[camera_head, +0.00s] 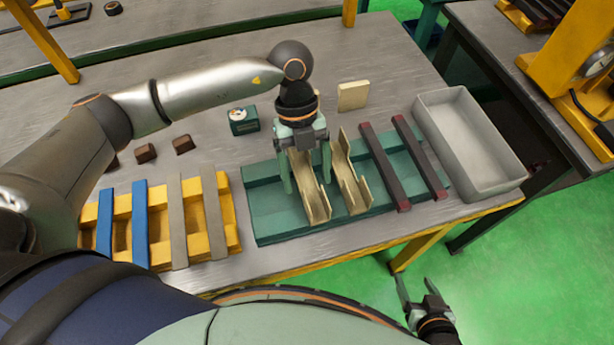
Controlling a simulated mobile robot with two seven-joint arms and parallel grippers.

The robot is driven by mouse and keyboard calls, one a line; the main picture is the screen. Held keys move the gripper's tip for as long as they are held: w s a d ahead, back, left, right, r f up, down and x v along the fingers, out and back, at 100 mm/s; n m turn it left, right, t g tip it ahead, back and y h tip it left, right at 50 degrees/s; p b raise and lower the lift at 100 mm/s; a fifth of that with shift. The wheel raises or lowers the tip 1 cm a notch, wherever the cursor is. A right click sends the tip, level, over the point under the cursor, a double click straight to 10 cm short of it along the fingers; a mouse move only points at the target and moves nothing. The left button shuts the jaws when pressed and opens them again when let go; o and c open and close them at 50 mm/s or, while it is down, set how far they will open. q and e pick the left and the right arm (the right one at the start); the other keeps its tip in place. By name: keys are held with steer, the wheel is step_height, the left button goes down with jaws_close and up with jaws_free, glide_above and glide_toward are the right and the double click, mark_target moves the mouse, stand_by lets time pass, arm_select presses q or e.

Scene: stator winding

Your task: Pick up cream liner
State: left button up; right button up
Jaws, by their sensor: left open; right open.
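Two cream liners lie side by side on the green tray (268,218). The left cream liner (315,203) is a long folded channel. The right cream liner (350,188) has the same shape and lies just beside it. My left gripper (307,185) is open and points down over the left liner, with one finger on each side of its upper part. I cannot tell whether the fingers touch it. The gripper body hides the liner's far end. My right gripper (415,290) is open and empty, low beyond the table's front edge.
Two dark red-ended bars (385,168) lie across the tray's right part. A grey bin (468,140) stands further right. A yellow rack (160,225) with blue and grey strips is at left. A small dark box (243,121) and a cream block (353,96) sit behind.

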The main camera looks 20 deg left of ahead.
arm_select(q)
steer(key=c, duration=1.1)
steer(key=shift+o, duration=0.2)
